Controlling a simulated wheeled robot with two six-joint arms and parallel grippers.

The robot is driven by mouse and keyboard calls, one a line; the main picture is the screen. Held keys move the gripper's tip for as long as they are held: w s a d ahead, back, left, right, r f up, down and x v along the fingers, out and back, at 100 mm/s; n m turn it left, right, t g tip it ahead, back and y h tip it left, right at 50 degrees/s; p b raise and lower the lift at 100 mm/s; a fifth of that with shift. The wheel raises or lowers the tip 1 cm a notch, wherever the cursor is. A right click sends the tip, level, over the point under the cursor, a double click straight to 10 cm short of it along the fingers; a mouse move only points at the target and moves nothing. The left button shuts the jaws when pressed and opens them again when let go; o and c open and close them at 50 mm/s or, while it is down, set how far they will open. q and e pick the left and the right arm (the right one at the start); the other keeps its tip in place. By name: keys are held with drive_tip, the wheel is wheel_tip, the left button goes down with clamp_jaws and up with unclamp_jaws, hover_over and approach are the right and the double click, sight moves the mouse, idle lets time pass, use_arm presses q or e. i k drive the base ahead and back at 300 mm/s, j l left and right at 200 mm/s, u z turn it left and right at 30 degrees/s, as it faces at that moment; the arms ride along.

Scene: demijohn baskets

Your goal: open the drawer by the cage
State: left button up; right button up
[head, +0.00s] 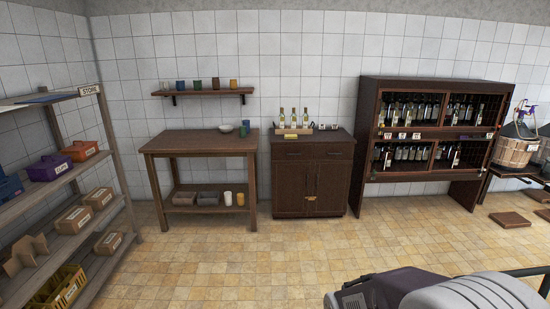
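A dark wooden cabinet (345,170) stands against the tiled wall, just right of the middle. Its single wide drawer (313,152) lies under the top and looks shut, with a dark handle that is hard to make out. Two doors below it are shut, with a small brass-coloured fitting (312,198) between them. To the right stands the cage (371,100), a dark wooden bottle rack with mesh-like fronts and two rows of bottles, apart from the cabinet. Neither of my grippers shows; a grey and dark part at the lower right seems to be mine.
The cabinet top carries a tray of bottles (295,131). A wooden table (200,143) stands left of the cabinet, under a wall shelf (203,92). A storage rack (75,172) fills the left side. The tiled floor (250,250) before the cabinet is clear; flat brown slabs (509,220) lie at right.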

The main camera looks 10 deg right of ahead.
sight(324, 151)
drive_tip(key=i+z, duration=0.25)
drive_tip(key=i, duration=0.3)
drive_tip(key=i+z, duration=0.25)
drive_tip(key=i, duration=0.25)
drive_tip(key=i+j+z, duration=0.2)
drive_tip(key=i, duration=0.3)
drive_tip(key=i+j+z, duration=0.25)
drive_tip(key=i, duration=0.25)
drive_tip(key=i+l+z, duration=0.15)
drive_tip(key=i, duration=0.3)
drive_tip(key=i+l+z, duration=0.15)
drive_tip(key=i+l, duration=0.2)
drive_tip(key=i, duration=0.15)
drive_tip(key=i+l+z, duration=0.15)
drive_tip(key=i, duration=0.3)
drive_tip(key=i+l, duration=0.15)
drive_tip(key=l, duration=0.2)
drive_tip(key=i+l, duration=0.1)
drive_tip(key=l, duration=0.3)
drive_tip(key=i+l, duration=0.15)
drive_tip(key=l, duration=0.2)
drive_tip(key=i+l+u, duration=0.1)
drive_tip(key=l, duration=0.3)
drive_tip(key=i+l, duration=0.15)
drive_tip(key=l, duration=0.2)
